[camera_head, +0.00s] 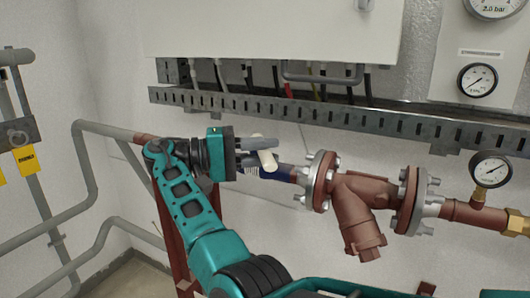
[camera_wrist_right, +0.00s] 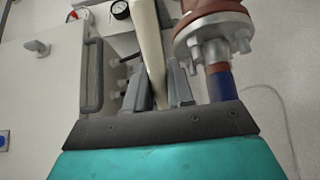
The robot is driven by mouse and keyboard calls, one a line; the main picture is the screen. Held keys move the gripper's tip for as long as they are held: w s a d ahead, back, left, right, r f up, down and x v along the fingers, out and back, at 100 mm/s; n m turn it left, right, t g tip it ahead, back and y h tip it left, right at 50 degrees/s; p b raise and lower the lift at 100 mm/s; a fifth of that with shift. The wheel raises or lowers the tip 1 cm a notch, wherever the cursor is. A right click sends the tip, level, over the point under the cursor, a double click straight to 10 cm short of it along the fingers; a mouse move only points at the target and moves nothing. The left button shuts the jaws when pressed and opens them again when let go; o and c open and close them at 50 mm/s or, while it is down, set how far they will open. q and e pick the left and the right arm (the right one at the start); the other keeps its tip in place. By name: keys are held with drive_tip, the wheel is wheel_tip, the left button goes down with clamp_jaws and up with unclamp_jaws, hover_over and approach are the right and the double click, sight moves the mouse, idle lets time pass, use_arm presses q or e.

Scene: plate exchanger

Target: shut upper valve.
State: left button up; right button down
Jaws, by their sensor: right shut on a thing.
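The upper valve sits on the pipe run just left of a flange. Its cream lever (camera_head: 267,161) shows at my right gripper (camera_head: 258,153), and its dark blue body (camera_head: 275,173) shows just below and right. In the right wrist view the lever (camera_wrist_right: 150,45) passes between the two grey fingers of my right gripper (camera_wrist_right: 158,80), which is shut on it. The blue part (camera_wrist_right: 220,84) lies to the right of the fingers there. The gripper hides part of the valve and of the lever. My left gripper is not in view.
Right of the valve are a flange (camera_head: 319,181), a brown strainer (camera_head: 362,214) and a pressure gauge (camera_head: 491,170). A perforated metal tray (camera_head: 330,116) runs just above, under a white cabinet (camera_head: 270,35). Grey pipes (camera_head: 90,165) run at the left.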

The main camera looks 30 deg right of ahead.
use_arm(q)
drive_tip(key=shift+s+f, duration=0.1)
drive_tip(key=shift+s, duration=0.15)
use_arm(e)
drive_tip(key=c, duration=1.1)
unclamp_jaws()
drive_tip(key=shift+o, duration=0.2)
